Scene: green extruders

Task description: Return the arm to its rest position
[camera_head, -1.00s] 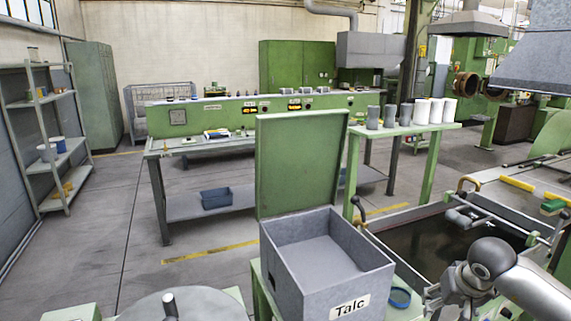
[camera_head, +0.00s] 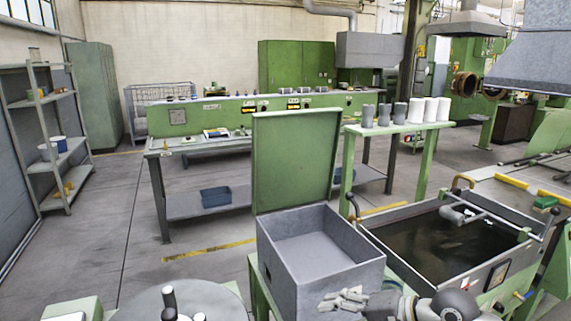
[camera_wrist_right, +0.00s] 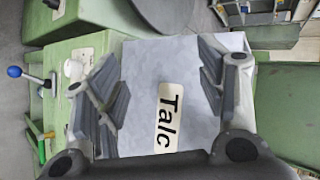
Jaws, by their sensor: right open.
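My right arm comes in at the bottom right of the head view. Its gripper (camera_head: 345,300) is in front of the open grey box (camera_head: 375,265) and covers its label. In the right wrist view the gripper (camera_wrist_right: 160,88) has its fingers spread wide with nothing between them. The box's front with the "Talc" label (camera_wrist_right: 168,118) shows beyond the fingers. I cannot tell whether the gripper touches the box. My left gripper is not in view.
The box's green lid (camera_head: 295,155) stands raised behind it. A dark liquid tank (camera_head: 425,245) is at right. A green stand (camera_head: 400,129) holds several grey and white cylinders. A long workbench (camera_head: 160,150) lies behind. Floor is open at left.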

